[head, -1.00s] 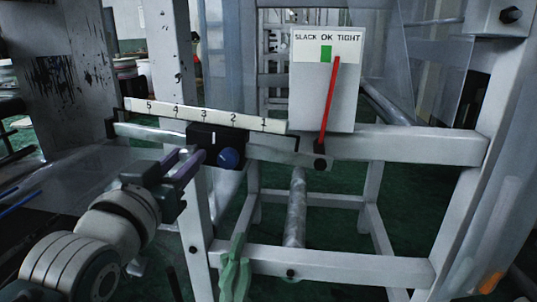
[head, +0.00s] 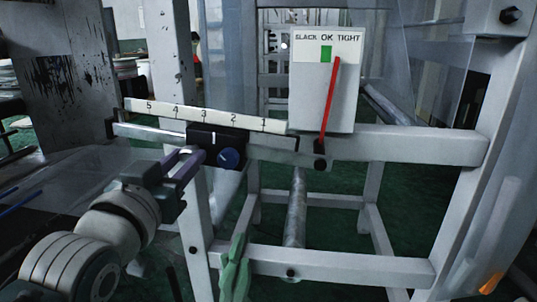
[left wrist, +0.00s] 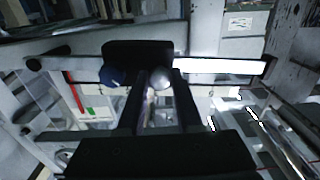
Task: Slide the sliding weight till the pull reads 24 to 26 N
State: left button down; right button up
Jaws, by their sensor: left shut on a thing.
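My left gripper (head: 188,160) is shut on the weight's silver ball-ended grip (left wrist: 160,78), centred between the fingers in the left wrist view. The tension gauge (head: 312,95) reads SLACK, OK, TIGHT. Its red pointer (head: 329,105) tips just right of the green band (head: 326,54), on the TIGHT side. My right gripper is out of view.
A pale metal frame (head: 400,146) surrounds the beam, with an upright post (head: 172,60) close behind it on the left. A green glove-like thing (head: 235,272) hangs at the lower rail. A clear sheet (head: 85,170) lies left of my arm.

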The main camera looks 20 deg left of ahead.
pick_arm(q)
jog(key=shift+a, duration=0.1)
jog(key=a, duration=0.2)
jog(key=s+a+p, duration=0.1)
jog(key=a+p, duration=0.1)
jog(key=a, duration=0.1)
jog(key=shift+s+a+r, duration=0.2)
jog(key=shift+a+r, duration=0.1)
jog(key=shift+a, duration=0.05)
